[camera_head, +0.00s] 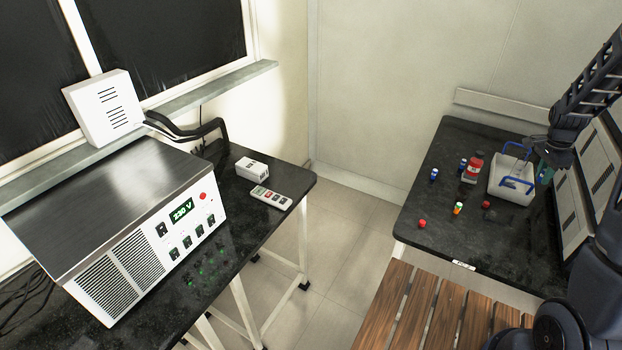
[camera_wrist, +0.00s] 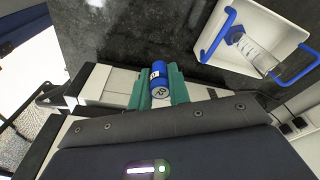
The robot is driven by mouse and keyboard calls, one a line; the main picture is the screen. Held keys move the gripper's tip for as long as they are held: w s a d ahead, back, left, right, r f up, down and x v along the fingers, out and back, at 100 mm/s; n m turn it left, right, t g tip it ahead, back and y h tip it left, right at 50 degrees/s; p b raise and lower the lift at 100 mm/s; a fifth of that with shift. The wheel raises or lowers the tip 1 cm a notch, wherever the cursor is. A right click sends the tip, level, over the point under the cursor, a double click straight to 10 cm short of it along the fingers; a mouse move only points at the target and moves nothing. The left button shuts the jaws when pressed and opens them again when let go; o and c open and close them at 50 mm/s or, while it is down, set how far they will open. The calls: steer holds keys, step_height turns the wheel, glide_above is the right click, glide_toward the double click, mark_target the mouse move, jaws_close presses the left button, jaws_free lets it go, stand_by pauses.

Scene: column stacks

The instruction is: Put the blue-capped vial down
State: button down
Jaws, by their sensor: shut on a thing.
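My gripper is shut on the blue-capped vial (camera_wrist: 159,71), seen in the wrist view between the two green fingers (camera_wrist: 158,88). The vial shows blue with a white label patch. In the head view my gripper (camera_head: 545,172) is at the far right, just right of the white tray, above or near the dark table (camera_head: 432,238); its height over the table is hard to tell. The held vial cannot be made out there.
The white tray (camera_head: 497,190) has blue handles and holds a clear, blue-topped cylinder (camera_wrist: 254,54). Left of it stand a red-and-white bottle (camera_head: 472,169), blue vials (camera_head: 434,174), red-topped ones (camera_head: 422,223) and an orange-and-green one (camera_head: 458,208).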

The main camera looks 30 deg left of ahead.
steer(key=w+a+r+n+t+y, duration=0.15)
steer(key=a+n, duration=0.45)
steer(key=a, duration=1.5)
steer(key=w+a+r+n+g, duration=0.1)
steer(key=w+a+n, duration=0.3)
steer(key=a, duration=1.8)
steer(key=n+y, duration=0.1)
steer(key=n, duration=1)
glide_above(295, 176)
step_height(295, 176, down, 19)
steer(key=shift+s+d+r, duration=0.1)
steer(key=shift+f, duration=0.25)
